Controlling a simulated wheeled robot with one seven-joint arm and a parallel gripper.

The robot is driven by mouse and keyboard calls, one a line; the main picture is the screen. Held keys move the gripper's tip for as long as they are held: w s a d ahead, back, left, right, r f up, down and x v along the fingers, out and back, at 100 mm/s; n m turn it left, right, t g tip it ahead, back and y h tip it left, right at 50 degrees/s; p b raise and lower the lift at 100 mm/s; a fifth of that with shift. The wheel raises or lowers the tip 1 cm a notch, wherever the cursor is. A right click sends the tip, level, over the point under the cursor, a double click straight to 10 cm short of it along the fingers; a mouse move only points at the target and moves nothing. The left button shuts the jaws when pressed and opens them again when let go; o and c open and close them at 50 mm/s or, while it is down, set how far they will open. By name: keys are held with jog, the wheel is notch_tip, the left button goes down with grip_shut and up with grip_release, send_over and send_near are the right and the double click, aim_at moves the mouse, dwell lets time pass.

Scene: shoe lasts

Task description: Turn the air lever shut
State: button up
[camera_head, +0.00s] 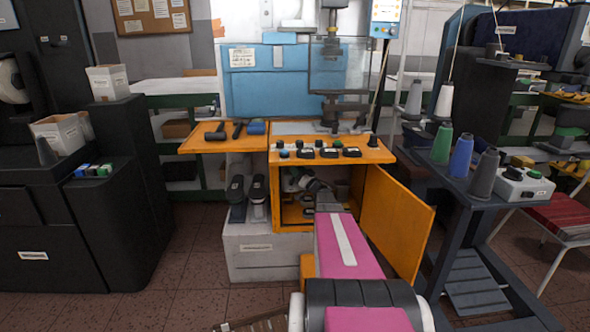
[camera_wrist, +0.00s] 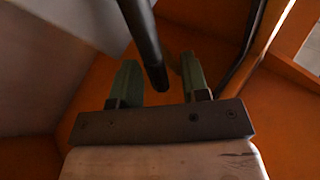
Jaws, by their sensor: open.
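In the wrist view my gripper (camera_wrist: 160,66) is open, with a green finger on each side. A dark round rod (camera_wrist: 142,32), which looks like the air lever, comes down from the top edge. In the head view my arm reaches into the open orange cabinet (camera_head: 285,228) under the machine, where the lever cannot be made out.
The cabinet's orange door (camera_head: 398,222) stands open to the right of my arm. A dark cable or hose (camera_wrist: 245,45) runs close to the right finger. Orange walls surround the gripper. A cart (camera_head: 447,185) with thread cones stands at the right.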

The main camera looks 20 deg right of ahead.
jog(key=shift+x, duration=1)
grip_shut()
jog(key=shift+d, duration=0.1)
jog(key=d+f+m+t+h, duration=0.2)
jog(key=d+f+m+h, duration=0.1)
jog(key=m+h, duration=0.7)
jog(key=s+d+f+m+t+h, duration=0.1)
jog(key=d+f+m+t+h, duration=0.1)
jog(key=m+h, duration=0.8)
jog(key=shift+s+d+f+m, duration=0.4)
jog(key=shift+f+m, duration=0.4)
jog(key=shift+m, duration=2)
jog(key=shift+m+h, duration=0.3)
jog(key=shift+h, duration=0.1)
